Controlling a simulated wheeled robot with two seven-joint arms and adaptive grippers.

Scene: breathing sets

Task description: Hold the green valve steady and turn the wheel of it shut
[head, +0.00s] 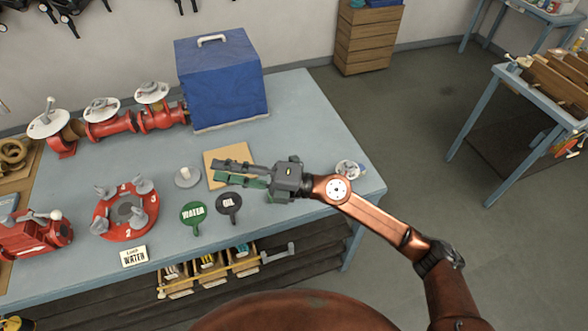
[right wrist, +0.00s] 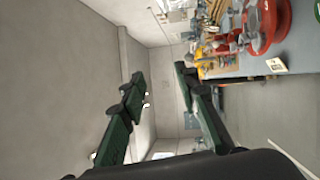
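I see no green valve in either view. Red valve pieces (head: 110,126) with pale round discs and grey handles stand along the back left of the blue table (head: 310,110). A red ring (head: 103,222) with grey knobs lies nearer the front. A green round tag (head: 193,213) reads WATER, beside a dark tag (head: 229,203) reading OIL. My right gripper (head: 222,172) is over the table above a tan board (head: 213,155), fingers pointing left. In the right wrist view its fingers (right wrist: 160,95) are apart with nothing between them. My left gripper is not in view.
A blue box (head: 225,85) stands at the table's back. A grey-white disc with a stub (head: 187,178) lies left of my right gripper. A small pale wheel-like part (head: 350,169) is near the right edge. A WATER card (head: 133,256) is at the front. The table's right back is clear.

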